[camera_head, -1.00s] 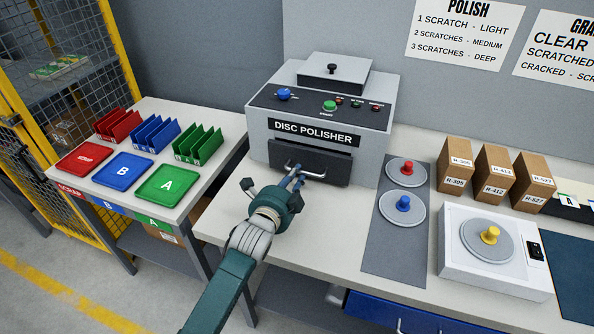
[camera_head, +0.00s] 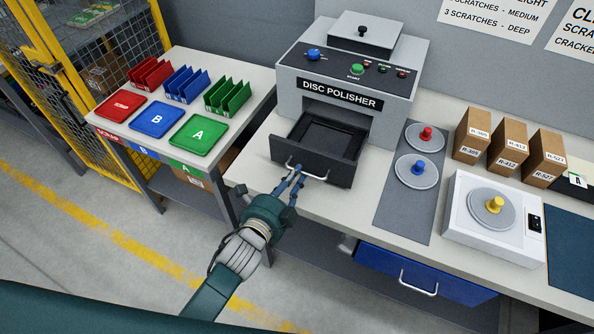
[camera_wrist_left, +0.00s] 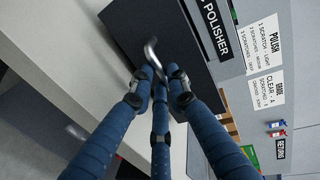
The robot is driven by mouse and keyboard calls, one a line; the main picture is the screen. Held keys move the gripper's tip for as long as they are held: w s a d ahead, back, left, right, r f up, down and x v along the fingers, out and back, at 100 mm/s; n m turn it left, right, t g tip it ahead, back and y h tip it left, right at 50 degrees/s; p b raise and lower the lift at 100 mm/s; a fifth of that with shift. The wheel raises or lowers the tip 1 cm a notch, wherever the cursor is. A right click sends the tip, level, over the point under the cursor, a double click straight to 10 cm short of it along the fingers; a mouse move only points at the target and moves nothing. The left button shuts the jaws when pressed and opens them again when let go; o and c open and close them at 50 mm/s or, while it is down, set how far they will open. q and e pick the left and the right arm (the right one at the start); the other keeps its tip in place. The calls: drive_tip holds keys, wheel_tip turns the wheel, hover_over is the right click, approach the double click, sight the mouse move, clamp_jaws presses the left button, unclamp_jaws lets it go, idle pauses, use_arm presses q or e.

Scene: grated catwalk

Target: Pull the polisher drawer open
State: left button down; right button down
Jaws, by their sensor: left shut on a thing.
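The disc polisher (camera_head: 345,95) is a grey machine on the bench, with knobs and a lid on top. Its dark drawer (camera_head: 311,163) is pulled out towards me, and its inside shows from above as an empty dark tray. My left gripper (camera_head: 298,176) is shut on the metal drawer handle (camera_head: 318,177) at the drawer's front. In the left wrist view the blue fingers (camera_wrist_left: 159,82) close around the handle (camera_wrist_left: 151,51), partly hiding it. My right gripper is not in view.
Red, blue and green trays (camera_head: 157,120) and racks stand on the left table. Grey discs with red and blue knobs (camera_head: 417,170) lie on a mat right of the polisher. A white device (camera_head: 491,240) and brown boxes (camera_head: 507,148) stand further right. A blue bench drawer (camera_head: 425,276) is below.

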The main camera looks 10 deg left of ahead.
use_arm(q)
drive_tip(key=shift+s, duration=0.1)
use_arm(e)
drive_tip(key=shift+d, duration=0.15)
use_arm(q)
drive_tip(key=c, duration=1.7)
unclamp_jaws()
drive_tip(key=shift+o, duration=0.2)
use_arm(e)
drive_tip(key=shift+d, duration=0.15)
use_arm(q)
drive_tip(key=v, duration=1.2)
drive_tip(key=shift+f, duration=0.15)
